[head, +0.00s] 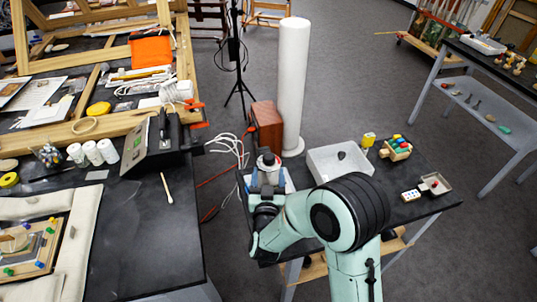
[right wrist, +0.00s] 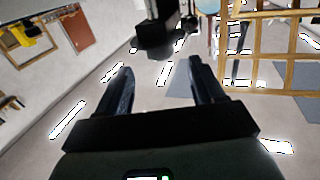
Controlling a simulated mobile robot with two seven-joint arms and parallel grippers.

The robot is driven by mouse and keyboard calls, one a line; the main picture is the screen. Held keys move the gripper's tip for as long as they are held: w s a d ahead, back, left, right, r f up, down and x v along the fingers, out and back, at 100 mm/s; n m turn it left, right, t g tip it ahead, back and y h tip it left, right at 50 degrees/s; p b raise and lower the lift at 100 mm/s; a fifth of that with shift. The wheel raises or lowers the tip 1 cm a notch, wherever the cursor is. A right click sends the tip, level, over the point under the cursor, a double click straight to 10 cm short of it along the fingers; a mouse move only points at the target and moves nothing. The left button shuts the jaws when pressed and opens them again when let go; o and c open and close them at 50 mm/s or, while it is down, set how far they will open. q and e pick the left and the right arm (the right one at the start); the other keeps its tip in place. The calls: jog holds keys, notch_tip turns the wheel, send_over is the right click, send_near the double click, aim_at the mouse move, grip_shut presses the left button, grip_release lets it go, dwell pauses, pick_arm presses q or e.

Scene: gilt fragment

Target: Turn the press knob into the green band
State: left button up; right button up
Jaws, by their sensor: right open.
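The press with its dark round knob (head: 268,158) stands at the left end of the small black table in the head view. In the right wrist view a dark rounded shape (right wrist: 155,42), which looks like the knob, hangs in from the top edge, just beyond the fingertips. My right gripper (head: 267,178) is at the press, partly overlapping it in the head view. Its two black fingers (right wrist: 160,75) are apart, with nothing held between them. I cannot tell whether they touch the press. The green band cannot be made out. My left gripper is out of view.
A white column (head: 292,85) and a brown wooden box (head: 266,126) stand behind the press. A white tray (head: 328,168) lies right of it, with a block holder (head: 396,149) farther right. A cluttered dark workbench (head: 130,235) fills the left, with floor between.

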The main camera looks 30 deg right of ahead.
aim_at(269, 163)
jog(key=p+x, duration=0.1)
jog(key=x, duration=0.5)
jog(key=shift+w+d+r+p, duration=0.1)
jog(key=shift+w+r+p, duration=0.05)
jog(key=shift+w+p, duration=0.15)
jog(key=shift+w+d, duration=0.35)
jog(key=shift+w, duration=0.15)
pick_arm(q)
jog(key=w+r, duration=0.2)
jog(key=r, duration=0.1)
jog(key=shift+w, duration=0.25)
pick_arm(e)
jog(key=shift+s, duration=0.1)
jog(key=c, duration=1)
